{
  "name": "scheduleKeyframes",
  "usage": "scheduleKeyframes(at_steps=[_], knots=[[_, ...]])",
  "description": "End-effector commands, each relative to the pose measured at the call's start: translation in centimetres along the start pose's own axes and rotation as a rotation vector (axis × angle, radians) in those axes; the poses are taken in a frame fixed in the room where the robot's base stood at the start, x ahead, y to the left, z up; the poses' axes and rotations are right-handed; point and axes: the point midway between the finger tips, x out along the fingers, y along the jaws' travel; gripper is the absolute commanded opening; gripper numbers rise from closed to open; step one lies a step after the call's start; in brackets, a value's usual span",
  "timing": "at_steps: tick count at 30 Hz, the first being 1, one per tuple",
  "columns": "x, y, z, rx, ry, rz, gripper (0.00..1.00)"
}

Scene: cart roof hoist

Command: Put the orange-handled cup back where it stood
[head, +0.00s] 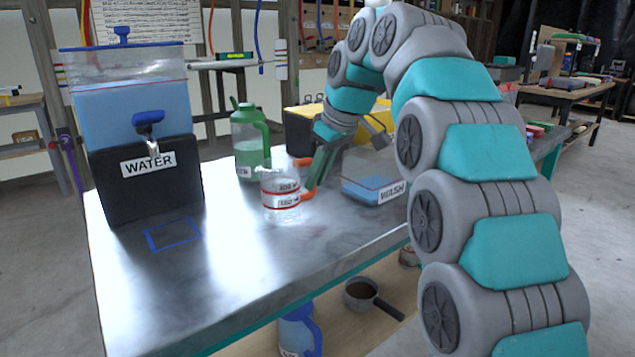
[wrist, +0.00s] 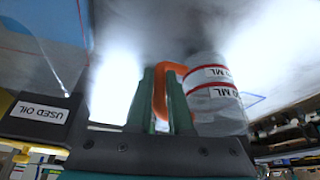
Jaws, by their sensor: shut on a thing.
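The clear cup (head: 281,208) with red bands and an orange handle (head: 306,180) is at the middle of the metal table in the head view. It is upright and looks empty. My gripper (head: 318,168) comes from the right and is shut on the orange handle. In the wrist view the green fingers of my gripper (wrist: 162,100) straddle the orange handle (wrist: 161,88), with the cup (wrist: 214,98) just to their right. I cannot tell whether the cup's base touches the table. A blue square outline (head: 173,234) is marked on the table, left of the cup, and is empty.
A WATER tank (head: 130,90) with a tap on a black stand (head: 145,190) is at the left. A green jug (head: 250,140) stands behind the cup. A WASH tub (head: 372,188) is right of it. A black and yellow bin (head: 298,125) is behind. The table's front left is clear.

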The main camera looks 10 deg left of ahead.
Motion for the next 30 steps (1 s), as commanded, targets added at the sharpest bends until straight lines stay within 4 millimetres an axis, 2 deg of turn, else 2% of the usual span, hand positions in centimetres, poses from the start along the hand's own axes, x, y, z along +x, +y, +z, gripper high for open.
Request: scheduleKeyframes(at_steps=[5, 18, 19, 26, 30], knots=[[1.1, -0.1, 0.5, -0.001, 0.001, 0.0, 0.0], [1.6, 0.0, 0.7, -0.001, 0.002, 0.001, 0.0], [1.5, 0.0, 0.7, -0.001, 0.002, 0.002, 0.22], [1.5, 0.0, 0.6, -0.001, 0.002, 0.001, 0.48], [1.5, 0.0, 0.7, -0.001, 0.002, 0.001, 0.48]])
